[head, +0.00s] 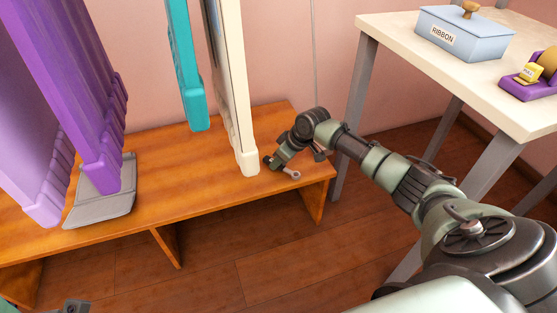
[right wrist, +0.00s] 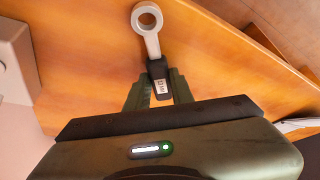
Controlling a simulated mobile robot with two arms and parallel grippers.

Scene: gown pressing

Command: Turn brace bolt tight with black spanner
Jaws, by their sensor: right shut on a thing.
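My right gripper (head: 279,162) is low over the right end of the orange wooden bench, beside the foot of the cream panel (head: 238,110). In the right wrist view its fingers (right wrist: 158,92) are shut on a spanner (right wrist: 148,28). The spanner has a light grey ring end pointing away from the gripper and a dark grip with a small pale label. Wood shows through the ring, with no bolt seen in it. The ring end also shows in the head view. I cannot make out the brace bolt. A dark part at the bottom left may be my left gripper (head: 76,306); its jaws are unclear.
The bench (head: 190,165) carries purple panels (head: 75,90) and a grey plate (head: 84,213) at left. A teal panel (head: 184,70) hangs behind. A white table (head: 440,60) at right holds a blue ribbon box (head: 480,42) and a purple stand (head: 525,90).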

